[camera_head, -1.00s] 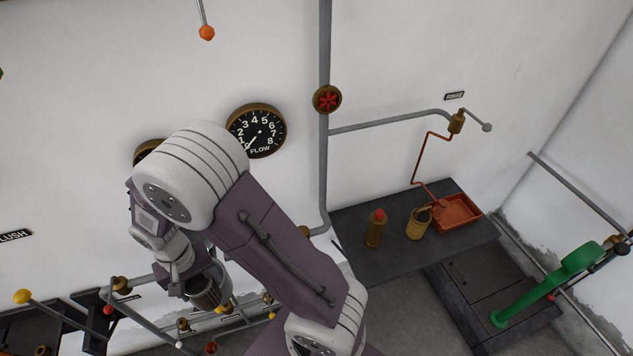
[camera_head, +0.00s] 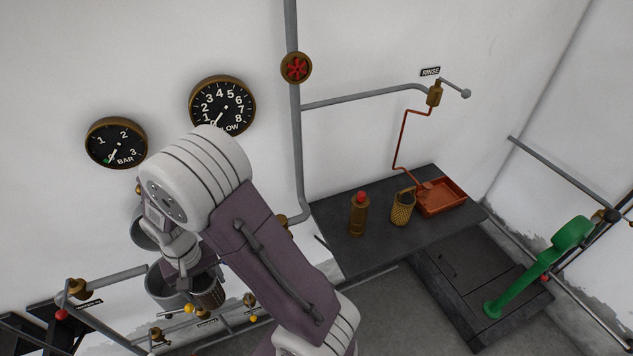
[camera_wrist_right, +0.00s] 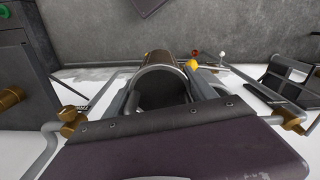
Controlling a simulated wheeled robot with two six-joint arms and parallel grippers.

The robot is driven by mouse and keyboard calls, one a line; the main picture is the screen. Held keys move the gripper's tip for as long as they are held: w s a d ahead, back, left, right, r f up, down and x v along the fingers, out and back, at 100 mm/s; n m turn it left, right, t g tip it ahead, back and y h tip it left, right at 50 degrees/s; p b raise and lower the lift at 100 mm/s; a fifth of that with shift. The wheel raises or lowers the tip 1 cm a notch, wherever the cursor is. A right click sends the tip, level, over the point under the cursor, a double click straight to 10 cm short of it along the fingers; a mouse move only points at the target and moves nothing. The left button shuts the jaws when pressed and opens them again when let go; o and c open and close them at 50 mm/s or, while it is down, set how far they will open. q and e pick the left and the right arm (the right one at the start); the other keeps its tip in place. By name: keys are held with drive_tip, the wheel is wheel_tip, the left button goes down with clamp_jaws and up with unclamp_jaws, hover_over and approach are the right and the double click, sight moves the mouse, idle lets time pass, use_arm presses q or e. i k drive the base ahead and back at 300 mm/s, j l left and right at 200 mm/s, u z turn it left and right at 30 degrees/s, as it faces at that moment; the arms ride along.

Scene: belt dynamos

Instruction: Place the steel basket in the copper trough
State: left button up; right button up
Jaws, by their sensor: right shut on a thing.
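My right gripper (camera_head: 193,272) is shut on a dark ribbed basket, which I take to be the steel basket (camera_head: 208,293). It hangs at the lower left of the head view, partly hidden by my wrist. In the right wrist view the basket's round rim (camera_wrist_right: 163,72) and dark open mouth face the camera. The copper trough (camera_head: 456,207) is a shallow orange-red tray on the dark bench at the right, well away from my gripper. It looks empty. My left gripper is not in view.
On the dark bench (camera_head: 350,262), a brass basket (camera_head: 402,209) stands just left of the trough, and a brass bottle with a red cap (camera_head: 359,217) stands farther left. A thin copper pipe (camera_head: 404,140) runs down to the trough. A green lever (camera_head: 545,262) stands at the right.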

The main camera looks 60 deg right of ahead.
sight(442, 196)
drive_tip(key=k+l+z, duration=0.15)
drive_tip(key=l+z, duration=0.3)
drive_tip(key=l, duration=0.2)
drive_tip(key=l+z, duration=0.45)
drive_tip(key=l, duration=0.25)
drive_tip(key=l+z, duration=0.45)
drive_tip(key=l, duration=0.25)
